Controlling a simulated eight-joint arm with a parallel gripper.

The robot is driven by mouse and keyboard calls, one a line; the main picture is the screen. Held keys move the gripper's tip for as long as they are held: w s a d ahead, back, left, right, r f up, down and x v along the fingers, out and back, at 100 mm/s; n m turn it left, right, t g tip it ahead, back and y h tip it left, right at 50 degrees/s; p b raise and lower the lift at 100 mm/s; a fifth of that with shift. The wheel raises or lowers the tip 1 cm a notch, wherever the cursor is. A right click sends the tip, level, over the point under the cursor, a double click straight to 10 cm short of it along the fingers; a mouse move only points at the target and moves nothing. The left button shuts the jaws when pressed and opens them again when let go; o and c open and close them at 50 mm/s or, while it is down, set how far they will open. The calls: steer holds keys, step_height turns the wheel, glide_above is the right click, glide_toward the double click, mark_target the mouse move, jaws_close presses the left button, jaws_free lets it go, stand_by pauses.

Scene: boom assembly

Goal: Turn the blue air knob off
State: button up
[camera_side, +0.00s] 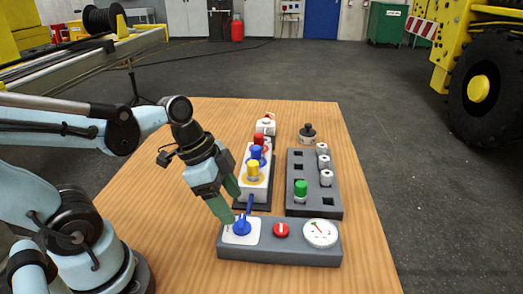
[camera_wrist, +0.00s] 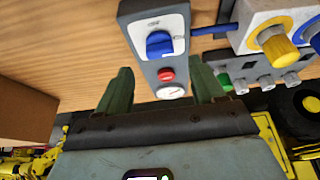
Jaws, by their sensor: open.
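The blue air knob (camera_side: 241,228) sits on a white plate at the left end of a grey control panel (camera_side: 275,255). In the wrist view the knob (camera_wrist: 159,43) shows beyond my fingertips, with a raised grip bar; its on or off setting is too small to read. My gripper (camera_side: 230,208) is tilted down just above and beside the knob in the side view. I cannot tell whether a finger touches the knob.
The panel also carries a red button (camera_side: 281,230) and a round gauge (camera_side: 320,233). A blue hose (camera_wrist: 212,30) runs to a white block with yellow (camera_side: 253,172), blue and red knobs. A grey block holds a green cylinder (camera_side: 300,189). The table's right side is clear.

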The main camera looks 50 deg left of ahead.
mark_target(241, 220)
steer(key=shift+x, duration=2.3)
steer(key=c, duration=1.1)
steer(key=shift+o, duration=0.2)
